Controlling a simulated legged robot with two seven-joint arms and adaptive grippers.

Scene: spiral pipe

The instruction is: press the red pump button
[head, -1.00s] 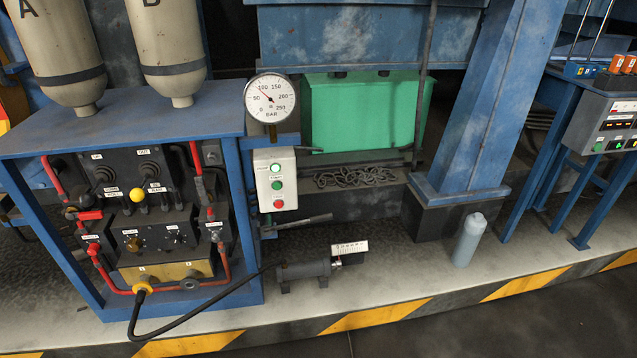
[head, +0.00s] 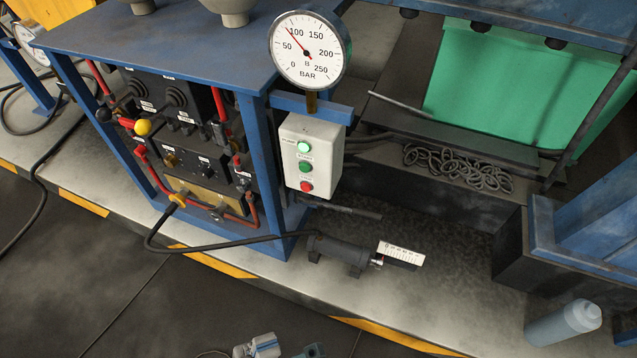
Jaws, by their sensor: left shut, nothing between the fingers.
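The red pump button (head: 306,186) is the lowest on the pale control box (head: 327,150) mounted at the cabinet's right front corner. Above it are a green button (head: 305,167) and a lit pale-green lamp (head: 304,147). Nothing covers the red button. My left gripper (head: 268,347) shows only in part at the bottom edge of the head view. It is shut and empty, well below the box and apart from it. My right gripper is not in view.
A round pressure gauge (head: 309,50) stands above the box, its needle a little under 100. A bar (head: 345,207) juts out below the box. A dark cylinder (head: 340,253) with a white scale (head: 401,253) lies on the ledge.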

